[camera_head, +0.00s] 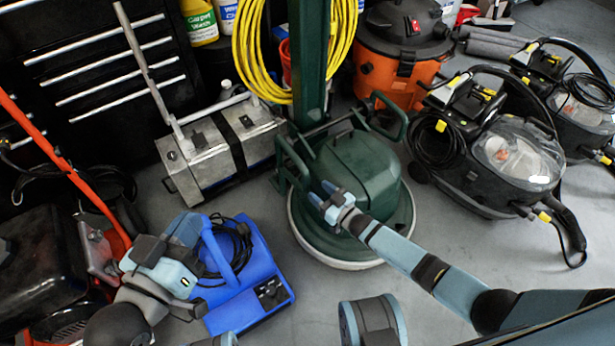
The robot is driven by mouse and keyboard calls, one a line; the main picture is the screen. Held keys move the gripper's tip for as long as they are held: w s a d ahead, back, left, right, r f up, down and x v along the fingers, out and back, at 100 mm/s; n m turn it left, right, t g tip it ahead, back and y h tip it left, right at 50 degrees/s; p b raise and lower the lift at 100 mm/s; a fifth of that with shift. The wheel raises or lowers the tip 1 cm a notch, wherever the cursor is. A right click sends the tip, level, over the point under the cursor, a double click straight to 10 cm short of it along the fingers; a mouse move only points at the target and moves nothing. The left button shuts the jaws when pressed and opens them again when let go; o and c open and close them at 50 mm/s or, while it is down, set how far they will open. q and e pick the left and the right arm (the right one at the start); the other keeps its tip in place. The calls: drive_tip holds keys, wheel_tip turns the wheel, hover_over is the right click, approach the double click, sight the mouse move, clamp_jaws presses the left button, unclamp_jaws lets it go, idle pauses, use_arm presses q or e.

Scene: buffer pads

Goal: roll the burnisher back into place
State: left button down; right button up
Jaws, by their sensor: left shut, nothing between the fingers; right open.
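The burnisher (352,168) is a green floor machine with a round, pale-rimmed base, standing on the grey floor in the middle of the head view. Its thick green upright and yellow coiled cord (247,50) rise out of the top of the picture. My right gripper (319,192) is open at the left front of the burnisher's green housing; I cannot tell whether it touches it. My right forearm hides part of the base. My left gripper (189,227) is shut and empty, low on the left beside the blue machine, away from the burnisher.
A blue machine (250,282) stands at front left, with a silver machine (222,143) behind it. An orange vacuum (388,62) stands close behind the burnisher. Black extractors (490,165) stand to the right. Black drawers (95,60) line the back left. Floor in front is fairly clear.

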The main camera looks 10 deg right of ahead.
use_arm(q)
drive_tip(key=shift+w+a+r+t+p, duration=0.1)
drive_tip(key=shift+r+t+p, duration=0.5)
drive_tip(key=shift+r, duration=0.9)
use_arm(e)
drive_tip(key=shift+v, duration=2.7)
